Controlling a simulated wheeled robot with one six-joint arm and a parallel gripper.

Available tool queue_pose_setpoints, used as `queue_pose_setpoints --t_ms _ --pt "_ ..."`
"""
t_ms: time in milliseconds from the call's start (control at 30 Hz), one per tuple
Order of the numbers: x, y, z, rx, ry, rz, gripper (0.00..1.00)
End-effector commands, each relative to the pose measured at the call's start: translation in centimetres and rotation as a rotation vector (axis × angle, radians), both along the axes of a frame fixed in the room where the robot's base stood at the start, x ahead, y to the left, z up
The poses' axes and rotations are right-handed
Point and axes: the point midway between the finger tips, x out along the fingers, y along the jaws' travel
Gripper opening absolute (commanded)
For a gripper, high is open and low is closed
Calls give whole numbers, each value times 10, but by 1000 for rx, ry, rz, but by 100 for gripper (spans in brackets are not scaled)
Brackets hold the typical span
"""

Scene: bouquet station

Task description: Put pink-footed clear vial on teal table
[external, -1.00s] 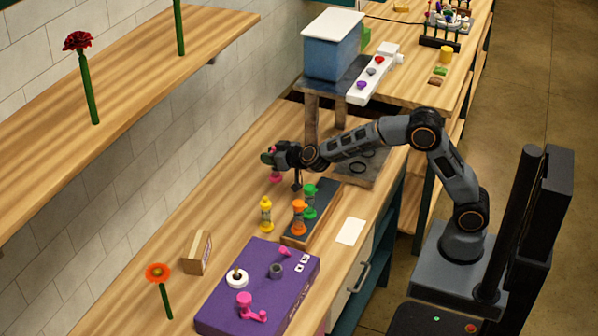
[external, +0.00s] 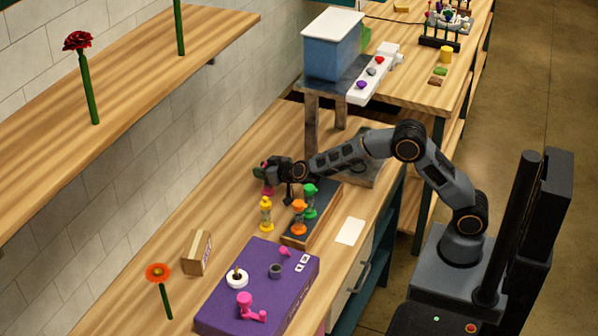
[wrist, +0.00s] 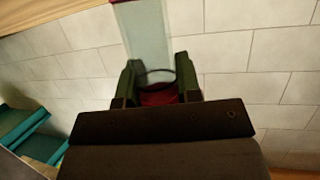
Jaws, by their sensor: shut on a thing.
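My gripper (external: 264,173) is shut on the pink-footed clear vial, holding it over the back of the long wooden bench. In the external view only a small pink part (external: 267,190) of the vial shows clearly below the fingers. In the wrist view the clear body of the vial (wrist: 148,40) rises between the two fingers of my gripper (wrist: 160,82), with dark red at its lower end. Teal surfaces (wrist: 22,122) show at the left of the wrist view. The benches have teal framing (external: 347,312); I cannot tell which is the teal table.
Yellow (external: 265,215), orange (external: 299,218) and green (external: 310,201) hourglass-shaped pieces stand close to my gripper, the latter two on a dark tray (external: 294,240). A purple box (external: 225,310), a small cardboard box (external: 197,252) and a white card (external: 350,231) are nearer the front.

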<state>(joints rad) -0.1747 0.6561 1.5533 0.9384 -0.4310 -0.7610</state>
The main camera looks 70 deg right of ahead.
Motion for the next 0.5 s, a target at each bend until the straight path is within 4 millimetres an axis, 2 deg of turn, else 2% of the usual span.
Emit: queue_pose_setpoints --t_ms 167,200,433,500 --pt "0 0 -3 1 -2 0 0" --pt "0 0 -4 1 0 0 34" --pt "0 0 -3 0 0 0 56" --pt "0 0 -3 0 0 0 57"
